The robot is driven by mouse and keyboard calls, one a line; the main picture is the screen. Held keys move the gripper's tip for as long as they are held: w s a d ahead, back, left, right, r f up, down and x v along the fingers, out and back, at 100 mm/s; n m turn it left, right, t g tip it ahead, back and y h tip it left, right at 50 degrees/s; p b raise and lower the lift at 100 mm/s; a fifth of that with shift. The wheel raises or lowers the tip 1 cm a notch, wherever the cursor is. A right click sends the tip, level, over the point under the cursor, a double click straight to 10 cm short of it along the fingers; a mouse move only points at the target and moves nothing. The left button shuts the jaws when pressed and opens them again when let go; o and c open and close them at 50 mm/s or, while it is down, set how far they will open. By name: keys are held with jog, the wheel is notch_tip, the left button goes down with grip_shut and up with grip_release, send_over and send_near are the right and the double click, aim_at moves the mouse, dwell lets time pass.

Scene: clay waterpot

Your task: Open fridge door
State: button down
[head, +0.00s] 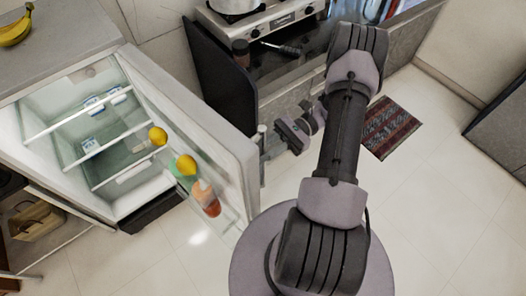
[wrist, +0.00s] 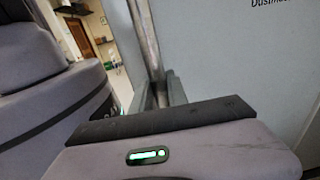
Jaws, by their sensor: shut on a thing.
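The fridge (head: 122,205) stands at the left in the head view, and its lit inside with shelves shows. Its door (head: 205,115) stands wide open, swung out to the right. The vertical metal handle (head: 262,140) is on the door's outer face near its free edge; it also shows in the wrist view (wrist: 145,38). My gripper (head: 272,147) is on the outer side of the door, shut on the handle. In the wrist view the fingers (wrist: 162,92) meet around the bar's lower part, partly hidden by my gripper's body. The grey door face (wrist: 225,60) is beside them.
Yellow and orange items (head: 186,165) sit in the door's shelves. Bananas (head: 15,30) lie on the counter above the fridge. A stove (head: 262,22) and dark cabinet (head: 222,80) stand behind the door. A patterned rug (head: 388,128) lies on open tiled floor at the right.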

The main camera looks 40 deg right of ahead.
dwell(0.4)
jog(key=c, duration=1.3)
grip_release()
